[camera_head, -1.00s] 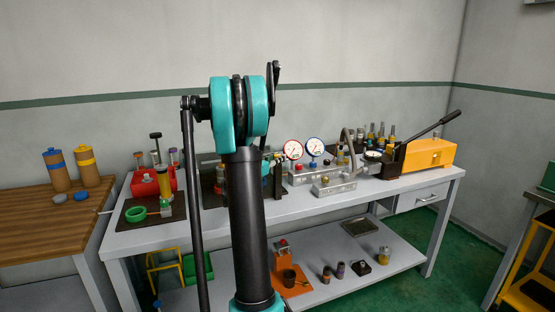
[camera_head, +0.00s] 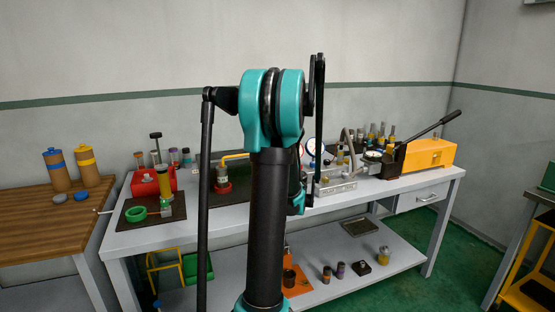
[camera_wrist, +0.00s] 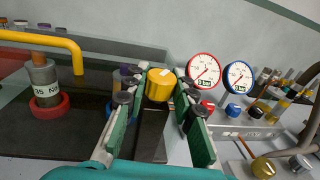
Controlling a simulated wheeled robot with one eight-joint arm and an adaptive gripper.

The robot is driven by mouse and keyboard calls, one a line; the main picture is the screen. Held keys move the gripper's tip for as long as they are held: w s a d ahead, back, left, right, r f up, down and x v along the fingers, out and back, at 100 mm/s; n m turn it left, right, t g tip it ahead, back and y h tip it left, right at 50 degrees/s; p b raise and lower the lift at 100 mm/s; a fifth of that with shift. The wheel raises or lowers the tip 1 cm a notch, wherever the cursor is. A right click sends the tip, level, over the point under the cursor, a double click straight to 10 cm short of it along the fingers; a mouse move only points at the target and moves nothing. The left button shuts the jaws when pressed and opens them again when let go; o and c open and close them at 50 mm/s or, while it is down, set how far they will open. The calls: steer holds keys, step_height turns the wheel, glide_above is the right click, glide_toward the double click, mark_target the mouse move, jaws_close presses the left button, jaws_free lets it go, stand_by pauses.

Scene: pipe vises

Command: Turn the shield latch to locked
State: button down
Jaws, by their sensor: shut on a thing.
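My gripper (camera_wrist: 158,90) shows in the wrist view, its green fingers with dark pads closed on either side of a yellow round knob (camera_wrist: 160,82). The knob sits between the fingertips, above a dark flat bar or plate (camera_wrist: 151,135). I cannot tell from its look which way a latch is set, and no latch marking is readable. In the head view my arm hides the gripper and the knob.
A yellow bent pipe (camera_wrist: 45,38) and a grey cylinder in a red ring (camera_wrist: 46,85) stand left. Red (camera_wrist: 203,70) and blue (camera_wrist: 238,77) gauges stand right, near a metal block (camera_wrist: 235,128). An orange box with a lever (camera_head: 428,154) is at the bench's right end.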

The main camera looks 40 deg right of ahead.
steer(key=n+y, duration=0.1)
steer(key=y, duration=0.1)
steer(key=n+t+y, duration=0.1)
steer(key=n+y, duration=0.1)
steer(key=y, duration=0.1)
steer(key=shift+d, duration=0.2)
steer(key=shift+a+n+y, duration=0.1)
steer(key=shift+n+y, duration=1.4)
steer(key=shift+y, duration=0.7)
steer(key=shift+n+y, duration=0.3)
steer(key=shift+y, duration=0.1)
steer(key=c, duration=1.2)
jaws_free()
steer(key=shift+s, duration=0.1)
steer(key=v, duration=1.1)
steer(key=shift+s+r, duration=0.2)
steer(key=shift+s, duration=0.2)
